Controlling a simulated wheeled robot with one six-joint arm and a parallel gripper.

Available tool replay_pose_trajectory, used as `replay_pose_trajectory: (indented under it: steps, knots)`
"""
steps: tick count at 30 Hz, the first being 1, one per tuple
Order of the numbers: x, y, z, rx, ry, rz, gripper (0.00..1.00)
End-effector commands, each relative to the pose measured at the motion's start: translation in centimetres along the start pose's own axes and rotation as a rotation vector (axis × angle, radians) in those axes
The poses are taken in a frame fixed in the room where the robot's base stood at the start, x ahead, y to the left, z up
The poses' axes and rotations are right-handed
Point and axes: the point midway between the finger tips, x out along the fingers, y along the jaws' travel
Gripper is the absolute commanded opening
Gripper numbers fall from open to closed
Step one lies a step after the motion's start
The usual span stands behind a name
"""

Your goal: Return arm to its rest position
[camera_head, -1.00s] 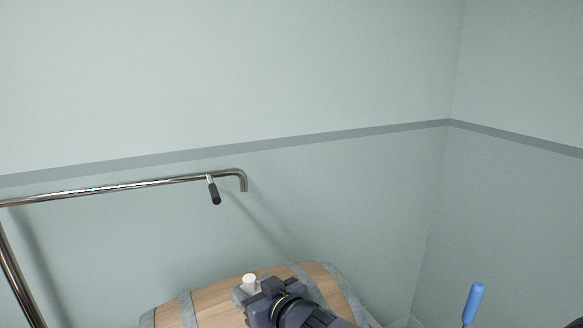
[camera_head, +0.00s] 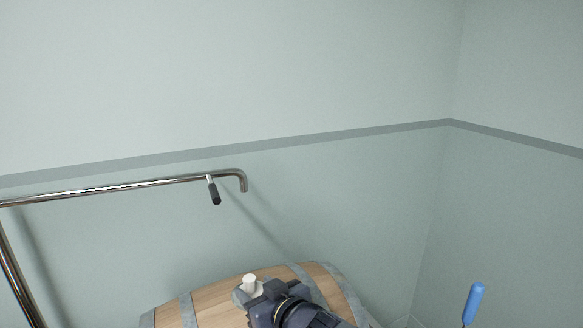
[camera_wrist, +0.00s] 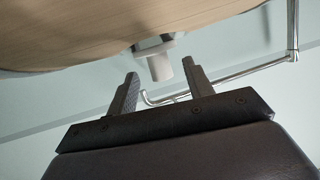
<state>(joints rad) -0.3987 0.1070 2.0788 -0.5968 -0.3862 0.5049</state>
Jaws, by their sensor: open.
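My gripper shows in the wrist view (camera_wrist: 160,85) with its two dark fingers apart and nothing between them. In the head view my dark gripper and wrist (camera_head: 270,298) are over the top of a wooden barrel (camera_head: 213,300) with grey metal hoops. A white bung (camera_head: 249,281) stands on the barrel just left of my gripper. In the wrist view the white bung (camera_wrist: 159,66) appears beyond the fingertips, below the barrel's wood (camera_wrist: 100,30). I cannot tell whether a finger touches it.
A steel pipe (camera_head: 120,188) with a black-handled valve (camera_head: 214,190) runs along the wall at left. A blue handle (camera_head: 474,303) stands at the lower right. Pale green walls with a darker stripe meet in a corner at right. The space above the barrel is clear.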

Motion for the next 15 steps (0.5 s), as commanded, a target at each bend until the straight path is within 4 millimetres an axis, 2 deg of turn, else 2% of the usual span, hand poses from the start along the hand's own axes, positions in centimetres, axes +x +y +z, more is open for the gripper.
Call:
replay_pose_trajectory:
  steps: [7, 9, 15]
  knots:
    - [3.8, -0.1, 0.1, 0.001, -0.002, -0.001, 0.49]
    - [3.5, 0.0, -1.3, -0.001, 0.001, 0.000, 0.49]
    - [2.7, 0.0, -3.4, 0.000, 0.001, 0.000, 0.49]
